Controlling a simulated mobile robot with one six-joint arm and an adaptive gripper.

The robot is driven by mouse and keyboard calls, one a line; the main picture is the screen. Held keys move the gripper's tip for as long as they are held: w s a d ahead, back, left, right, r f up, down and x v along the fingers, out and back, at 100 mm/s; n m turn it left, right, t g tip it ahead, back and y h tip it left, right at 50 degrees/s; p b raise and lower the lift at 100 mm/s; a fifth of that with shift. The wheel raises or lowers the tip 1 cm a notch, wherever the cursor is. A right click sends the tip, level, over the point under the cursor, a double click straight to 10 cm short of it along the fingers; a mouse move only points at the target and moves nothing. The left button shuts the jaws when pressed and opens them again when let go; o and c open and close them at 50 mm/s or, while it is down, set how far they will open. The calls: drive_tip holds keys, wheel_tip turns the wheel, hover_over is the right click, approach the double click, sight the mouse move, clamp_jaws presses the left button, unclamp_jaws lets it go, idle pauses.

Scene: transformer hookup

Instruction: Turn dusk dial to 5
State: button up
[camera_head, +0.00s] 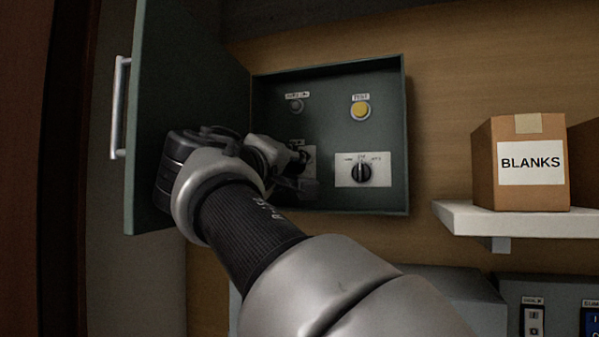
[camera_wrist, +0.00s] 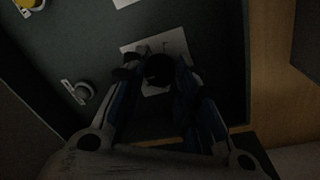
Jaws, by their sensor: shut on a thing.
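My gripper (camera_head: 300,172) reaches into the open green box at its lower left. It is shut on a dark round dial (camera_wrist: 158,69) on a white plate (camera_wrist: 172,43), with a finger on each side. In the head view my gripper hides most of this dial, and only part of its plate (camera_head: 311,154) shows. The plate's markings and the dial's setting cannot be read, so I cannot tell its number.
A black selector knob (camera_head: 361,173) on a white plate sits right of my gripper, below a yellow button (camera_head: 360,110). A small grey round fitting (camera_head: 295,105) is above. The box door (camera_head: 180,80) stands open at left. A BLANKS carton (camera_head: 530,162) sits on a shelf (camera_head: 520,220).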

drive_tip(key=shift+f, duration=0.15)
drive_tip(key=o, duration=1.1)
drive_tip(key=shift+c, duration=0.2)
drive_tip(key=shift+r, duration=0.2)
